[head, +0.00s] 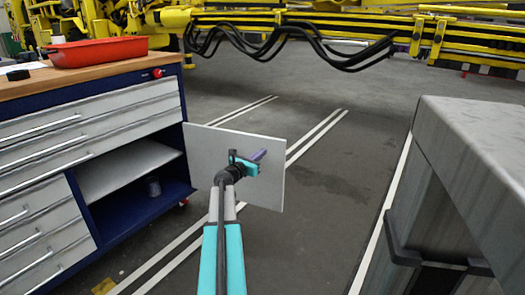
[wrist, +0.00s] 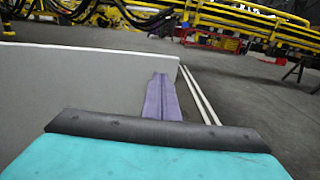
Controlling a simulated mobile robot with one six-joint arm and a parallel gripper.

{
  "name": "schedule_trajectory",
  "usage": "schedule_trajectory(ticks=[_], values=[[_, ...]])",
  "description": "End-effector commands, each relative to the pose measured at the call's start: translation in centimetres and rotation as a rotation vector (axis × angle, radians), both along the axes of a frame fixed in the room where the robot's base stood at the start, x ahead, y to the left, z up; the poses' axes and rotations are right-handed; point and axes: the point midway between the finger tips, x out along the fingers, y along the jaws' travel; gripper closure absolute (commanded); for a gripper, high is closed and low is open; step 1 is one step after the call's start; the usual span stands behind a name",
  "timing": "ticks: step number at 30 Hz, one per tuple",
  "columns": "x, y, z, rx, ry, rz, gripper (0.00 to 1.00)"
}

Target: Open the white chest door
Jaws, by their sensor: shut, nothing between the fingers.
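The white chest door (head: 225,150) is a flat pale panel. It stands swung out from the right side of the blue chest (head: 178,198), and the compartment behind it is exposed. In the wrist view the door (wrist: 80,85) fills the left side, with its far edge near the middle. My gripper (head: 259,155) is in front of the door panel, towards its right part. Its purple fingers (wrist: 162,98) are together and empty, beside the panel's edge in the wrist view. I cannot tell if they touch the panel.
Drawers (head: 90,122) are shut. A red tray (head: 98,51) lies on the wooden top. A grey metal block (head: 470,150) stands at right. Floor between is clear. Yellow boom machinery (head: 330,30) runs behind.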

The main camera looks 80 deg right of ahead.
Motion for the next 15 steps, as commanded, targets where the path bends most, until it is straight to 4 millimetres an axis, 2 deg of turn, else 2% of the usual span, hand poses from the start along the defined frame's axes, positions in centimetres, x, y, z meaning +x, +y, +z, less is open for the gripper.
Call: schedule_trajectory(ticks=[6, 15], values=[[0.4, 2.6, 0.1, 0.000, 0.000, 0.002, 1.00], [0.8, 4.9, 0.1, 0.000, 0.001, 0.001, 1.00]])
